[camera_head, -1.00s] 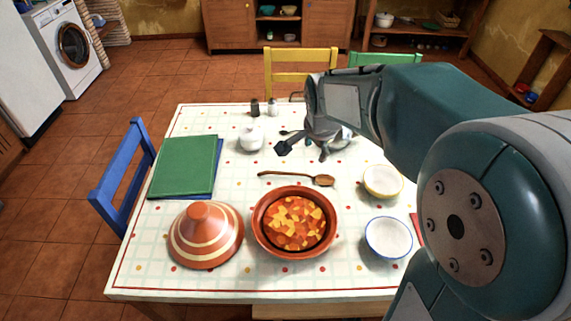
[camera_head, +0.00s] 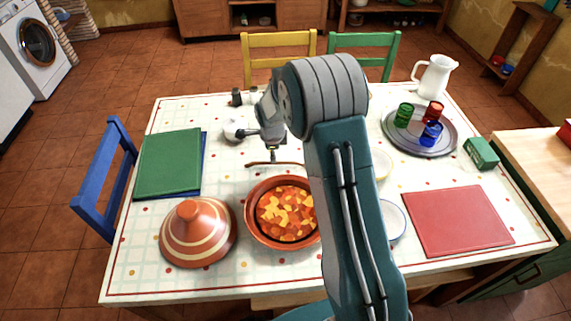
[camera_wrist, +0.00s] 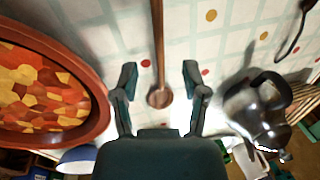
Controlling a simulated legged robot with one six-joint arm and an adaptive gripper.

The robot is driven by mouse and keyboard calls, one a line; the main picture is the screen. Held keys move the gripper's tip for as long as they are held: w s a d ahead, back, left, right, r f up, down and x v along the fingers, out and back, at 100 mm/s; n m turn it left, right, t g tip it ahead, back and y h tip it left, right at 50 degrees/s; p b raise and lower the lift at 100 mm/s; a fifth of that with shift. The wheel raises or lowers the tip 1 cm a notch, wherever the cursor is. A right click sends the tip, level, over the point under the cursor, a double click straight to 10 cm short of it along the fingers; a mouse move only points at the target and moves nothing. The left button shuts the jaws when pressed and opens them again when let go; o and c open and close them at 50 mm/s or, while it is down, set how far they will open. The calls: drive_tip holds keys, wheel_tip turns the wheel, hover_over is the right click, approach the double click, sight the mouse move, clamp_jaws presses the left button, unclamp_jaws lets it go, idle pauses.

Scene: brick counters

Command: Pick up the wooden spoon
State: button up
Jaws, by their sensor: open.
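The wooden spoon (camera_head: 262,164) lies on the checked tablecloth behind the brown stew dish. My gripper (camera_wrist: 160,78) is open and empty, with a finger on each side of the spoon. In the head view my gripper (camera_head: 272,150) is just above the spoon. I cannot tell the exact height left between fingers and table.
The stew dish (camera_wrist: 97,125) is close on the left in the wrist view, and a shiny metal pot (camera_wrist: 255,105) on the right.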

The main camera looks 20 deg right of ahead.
drive_tip(key=f, duration=0.5)
drive_tip(key=shift+w+d, duration=0.15)
drive_tip(key=shift+w, duration=0.2)
drive_tip(key=shift+w+d+f, duration=0.15)
drive_tip(key=shift+d+f, duration=0.1)
drive_tip(key=shift+f, duration=0.25)
clamp_jaws()
